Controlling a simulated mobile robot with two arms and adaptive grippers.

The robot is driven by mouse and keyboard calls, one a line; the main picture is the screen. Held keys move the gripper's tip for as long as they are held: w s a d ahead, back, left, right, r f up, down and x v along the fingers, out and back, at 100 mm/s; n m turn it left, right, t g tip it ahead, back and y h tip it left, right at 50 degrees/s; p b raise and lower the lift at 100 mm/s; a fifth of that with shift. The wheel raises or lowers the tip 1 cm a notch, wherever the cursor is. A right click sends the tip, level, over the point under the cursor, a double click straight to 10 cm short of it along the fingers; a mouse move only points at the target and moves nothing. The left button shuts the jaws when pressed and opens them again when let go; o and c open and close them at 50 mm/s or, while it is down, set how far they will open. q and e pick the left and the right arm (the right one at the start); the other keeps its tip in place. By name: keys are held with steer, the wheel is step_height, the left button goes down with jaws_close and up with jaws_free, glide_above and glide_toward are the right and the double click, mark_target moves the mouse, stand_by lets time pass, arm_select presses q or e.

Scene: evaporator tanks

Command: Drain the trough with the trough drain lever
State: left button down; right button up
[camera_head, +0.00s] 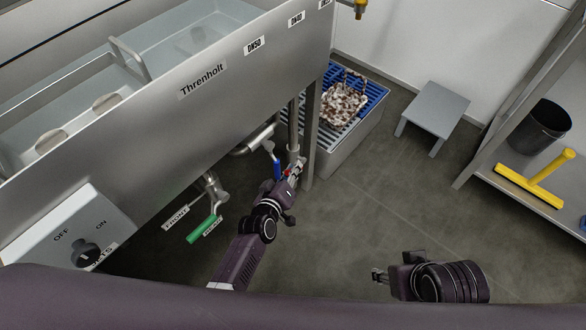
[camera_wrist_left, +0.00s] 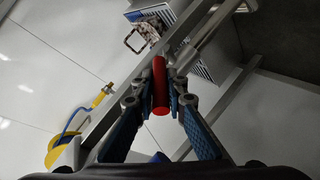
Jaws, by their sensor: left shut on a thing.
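The steel evaporator tank (camera_head: 215,85) labelled "Threnholt" fills the upper left, with open water-filled sections on top. A valve with a red lever handle (camera_wrist_left: 160,88) sits beneath its far end. My left gripper (camera_head: 294,170) is shut on this red handle, and its fingers stand on both sides of it in the left wrist view. In the head view the gripper mostly hides the red handle. A blue lever handle (camera_head: 277,170) hangs just left of it, and a green lever handle (camera_head: 203,229) is nearer. My right gripper (camera_head: 379,275) is over the floor, away from the valves; its finger opening is unclear.
A tank leg (camera_head: 311,130) stands beside my left gripper. A grey stool (camera_head: 437,108) and a shelf with a black bucket (camera_head: 540,128) and yellow squeegee (camera_head: 530,185) stand right. The middle floor is clear.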

arm_select(q)
steer(key=c, duration=1.9)
jaws_free()
steer(key=shift+d, duration=0.1)
steer(key=shift+c, duration=0.2)
steer(key=v, duration=1.2)
